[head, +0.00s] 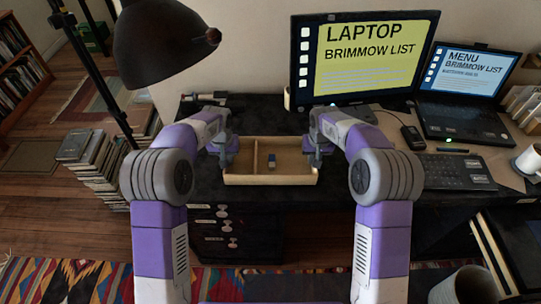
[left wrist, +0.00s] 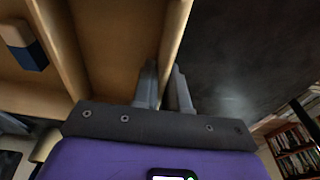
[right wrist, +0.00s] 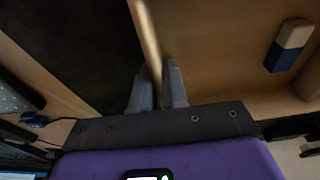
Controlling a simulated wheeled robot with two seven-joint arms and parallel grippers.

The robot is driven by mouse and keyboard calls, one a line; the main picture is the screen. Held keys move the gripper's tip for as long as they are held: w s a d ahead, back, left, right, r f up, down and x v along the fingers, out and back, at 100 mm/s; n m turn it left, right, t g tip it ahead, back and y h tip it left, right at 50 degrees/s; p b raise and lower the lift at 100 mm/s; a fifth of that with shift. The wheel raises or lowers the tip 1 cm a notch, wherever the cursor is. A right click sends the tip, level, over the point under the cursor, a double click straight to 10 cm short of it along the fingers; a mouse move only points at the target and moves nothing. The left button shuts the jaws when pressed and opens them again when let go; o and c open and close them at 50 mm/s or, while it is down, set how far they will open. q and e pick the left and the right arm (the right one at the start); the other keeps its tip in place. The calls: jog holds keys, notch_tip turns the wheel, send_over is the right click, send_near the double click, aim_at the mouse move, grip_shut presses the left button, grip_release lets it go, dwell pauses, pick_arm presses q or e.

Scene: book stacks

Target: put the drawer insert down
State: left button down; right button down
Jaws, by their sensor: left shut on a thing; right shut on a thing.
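The drawer insert (head: 240,180) is a shallow light-wood tray with a divider, in the middle of the head view at the desk's front edge. A small blue and white block (head: 272,161) lies inside it, right of the divider. My left gripper (head: 224,158) is shut on the insert's left wall, which shows between the fingers in the left wrist view (left wrist: 172,45). My right gripper (head: 315,153) is shut on the right wall, also seen in the right wrist view (right wrist: 150,50). Whether the insert touches the desk I cannot tell.
The black desk (head: 265,118) is clear just behind the insert. A monitor (head: 365,55), a laptop (head: 460,100), a keyboard (head: 455,170) and a white mug (head: 530,160) stand to the right. A dark lamp (head: 160,45) hangs over the left. Drawers (head: 215,225) are below.

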pick_arm(q)
jog(key=shift+f, duration=0.35)
pick_arm(e)
jog(key=shift+f, duration=0.35)
pick_arm(q)
jog(key=c, duration=1.2)
grip_release()
jog(key=shift+r, duration=0.15)
pick_arm(e)
jog(key=c, duration=1.2)
grip_release()
jog(key=shift+r, duration=0.15)
pick_arm(q)
jog(key=shift+o, duration=0.2)
pick_arm(e)
jog(key=shift+o, duration=0.2)
pick_arm(q)
jog(key=shift+r, duration=0.1)
jog(key=r, duration=0.3)
jog(key=s+r, duration=0.1)
jog(key=r, duration=0.7)
jog(key=shift+s+r, duration=0.25)
jog(key=shift+s, duration=0.15)
jog(key=shift+r, duration=0.1)
pick_arm(e)
notch_tip(320, 180, up, 12)
jog(key=s, duration=0.1)
jog(key=shift+s, duration=0.4)
